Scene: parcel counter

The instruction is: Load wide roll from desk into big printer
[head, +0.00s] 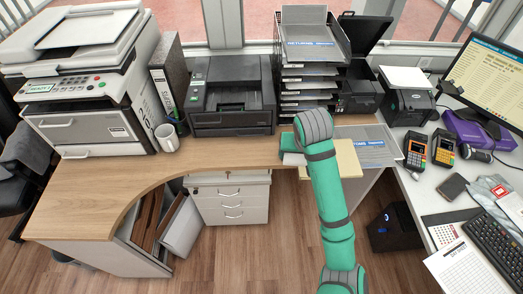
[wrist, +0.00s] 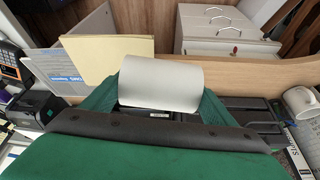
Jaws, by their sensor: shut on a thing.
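My gripper (wrist: 160,98) is shut on a white wide roll (wrist: 160,80) in the wrist view; the roll lies crosswise between its green fingers. In the head view my arm hides most of the gripper, and a small pale edge (head: 293,159) shows beside it above the desk (head: 120,185). A black printer with its lid raised (head: 360,88) stands behind and right of the gripper. A smaller black printer (head: 407,103) with white paper on top stands farther right. I cannot tell for sure which is called big.
A paper tray stack (head: 308,75) stands just behind my gripper. A tan folder (head: 347,160) and a grey document sleeve (head: 370,142) lie at the desk's right end. A black printer (head: 232,95), mug (head: 166,137) and large copier (head: 90,85) stand left. The desk's left front is clear.

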